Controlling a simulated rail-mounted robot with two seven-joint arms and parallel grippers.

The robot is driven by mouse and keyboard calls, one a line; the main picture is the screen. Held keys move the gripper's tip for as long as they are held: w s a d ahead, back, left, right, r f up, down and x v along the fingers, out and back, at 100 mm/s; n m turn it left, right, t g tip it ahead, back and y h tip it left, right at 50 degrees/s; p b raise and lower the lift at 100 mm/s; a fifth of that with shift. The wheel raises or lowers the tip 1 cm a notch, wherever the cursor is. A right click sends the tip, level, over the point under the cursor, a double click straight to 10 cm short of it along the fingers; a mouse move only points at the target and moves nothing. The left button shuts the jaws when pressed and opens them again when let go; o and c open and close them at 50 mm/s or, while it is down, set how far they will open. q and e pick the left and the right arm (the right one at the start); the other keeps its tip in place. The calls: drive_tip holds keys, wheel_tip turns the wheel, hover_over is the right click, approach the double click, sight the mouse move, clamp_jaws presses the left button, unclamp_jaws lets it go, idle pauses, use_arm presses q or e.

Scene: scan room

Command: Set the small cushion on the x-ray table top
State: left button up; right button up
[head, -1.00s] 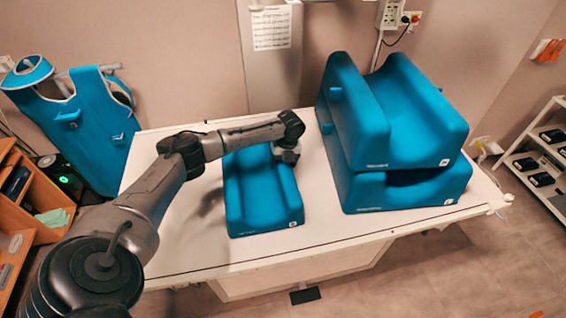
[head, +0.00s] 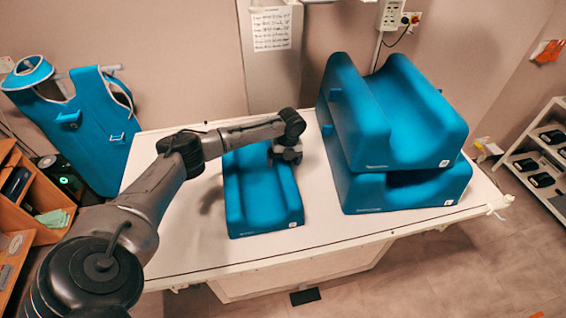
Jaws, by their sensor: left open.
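The small blue cushion (head: 262,196) lies flat on the white x-ray table top (head: 180,245), left of the table's middle. My left arm reaches over from the left, and my left gripper (head: 287,157) is at the cushion's far right edge, pointing down. It is open; its fingertips are mostly hidden, and I cannot tell whether it touches the cushion. My right gripper is not in view.
Two larger blue cushions (head: 400,115) are stacked on the table's right part. A shelf (head: 545,150) stands at the right. The table's front left is bare.

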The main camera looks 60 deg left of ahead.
use_arm(q)
wheel_tip(320, 180, up, 11)
drive_tip(key=w, duration=0.1)
drive_tip(key=shift+w+d+f+p, duration=0.15)
drive_tip(key=shift+w+d+p, duration=0.05)
drive_tip(key=shift+p, duration=0.15)
idle(0.3)
